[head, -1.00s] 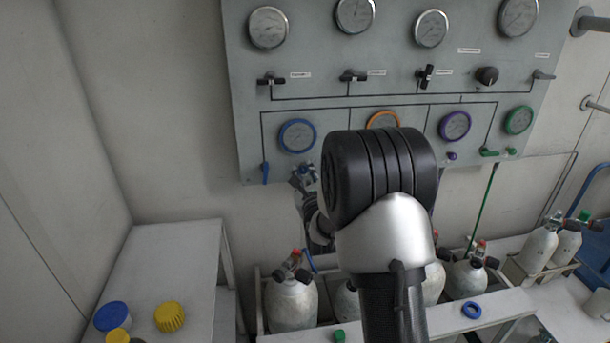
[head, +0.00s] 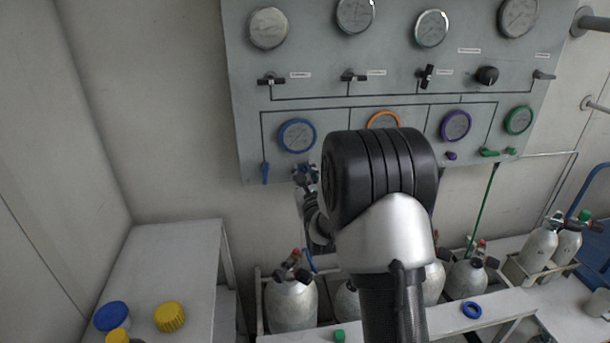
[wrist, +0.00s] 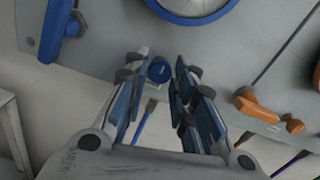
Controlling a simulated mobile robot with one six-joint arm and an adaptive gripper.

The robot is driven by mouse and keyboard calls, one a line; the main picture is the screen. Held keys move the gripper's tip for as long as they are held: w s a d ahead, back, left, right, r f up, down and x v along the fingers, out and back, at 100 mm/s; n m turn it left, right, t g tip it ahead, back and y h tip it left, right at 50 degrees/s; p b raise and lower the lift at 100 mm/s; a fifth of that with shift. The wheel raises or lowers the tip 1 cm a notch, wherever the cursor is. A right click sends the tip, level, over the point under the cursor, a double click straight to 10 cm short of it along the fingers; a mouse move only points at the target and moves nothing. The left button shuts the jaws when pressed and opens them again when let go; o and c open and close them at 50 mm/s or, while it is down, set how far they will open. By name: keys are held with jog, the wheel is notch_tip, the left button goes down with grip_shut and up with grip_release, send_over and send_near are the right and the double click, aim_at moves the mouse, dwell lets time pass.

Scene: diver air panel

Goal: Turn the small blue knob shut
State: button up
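The small blue knob (wrist: 160,70) sits low on the grey panel, under the blue-rimmed gauge (head: 297,136). In the wrist view it is between the two fingertips of my gripper (wrist: 159,68), with a narrow gap on each side. My gripper is open and its fingers reach up toward the panel's lower edge. In the head view my gripper (head: 305,176) is small and dark below the blue gauge, and the knob is hard to make out among the fingertips. My own arm hides part of the panel to the right.
A blue lever (wrist: 58,30) is left of the knob, and an orange lever (wrist: 258,108) is to the right. The grey panel (head: 390,100) carries several gauges and valves. Air cylinders (head: 290,303) stand below, beside a side table (head: 175,260) with coloured caps.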

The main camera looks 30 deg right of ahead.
jog(key=o, duration=0.3)
jog(key=v, duration=1.2)
dwell(0.3)
